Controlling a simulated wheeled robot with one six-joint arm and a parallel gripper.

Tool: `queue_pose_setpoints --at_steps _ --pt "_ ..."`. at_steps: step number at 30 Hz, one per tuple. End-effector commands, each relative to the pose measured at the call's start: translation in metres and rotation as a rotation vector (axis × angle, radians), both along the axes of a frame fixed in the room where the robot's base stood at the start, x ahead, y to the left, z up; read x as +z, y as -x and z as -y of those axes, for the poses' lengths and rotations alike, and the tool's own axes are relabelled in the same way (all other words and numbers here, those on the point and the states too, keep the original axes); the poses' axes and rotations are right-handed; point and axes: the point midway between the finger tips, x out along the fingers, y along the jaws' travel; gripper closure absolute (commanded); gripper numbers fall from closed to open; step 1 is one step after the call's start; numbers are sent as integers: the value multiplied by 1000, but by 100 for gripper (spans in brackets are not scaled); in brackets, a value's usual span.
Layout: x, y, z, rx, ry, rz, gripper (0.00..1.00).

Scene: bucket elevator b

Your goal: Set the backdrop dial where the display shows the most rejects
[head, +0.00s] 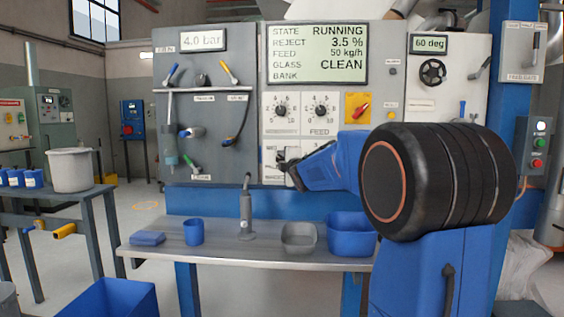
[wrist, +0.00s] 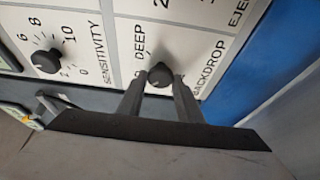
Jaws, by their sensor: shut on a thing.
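The backdrop dial (wrist: 160,73) is a small black knob on a white panel marked BACKDROP, with DEEP printed beside it. My gripper (wrist: 158,83) has one finger on each side of this knob and is shut on it. In the head view my gripper (head: 289,165) is at the lower part of the white panel and largely hides the dial. The dial's exact pointer direction is hard to tell. The display (head: 318,53) reads RUNNING, REJECT 3.5 %, FEED 50 kg/h, GLASS CLEAN, with nothing beside BANK.
The sensitivity knob (wrist: 46,61) is left of the dial in the wrist view. Below, a bench (head: 270,252) holds a grey tub (head: 299,238) and a blue bin (head: 350,236).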

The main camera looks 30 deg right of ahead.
Motion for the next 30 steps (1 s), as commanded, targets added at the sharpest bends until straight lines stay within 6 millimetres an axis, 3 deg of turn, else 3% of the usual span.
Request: queue_pose_setpoints --at_steps 2,3,5,17,30 --pt "-1 0 -1 1 0 -2 90" --pt "-2 0 -1 1 0 -2 63" --pt "-1 0 -1 1 0 -2 50" --pt "0 4 -1 0 -1 0 50" --pt "1 69 -14 0 0 1 50"
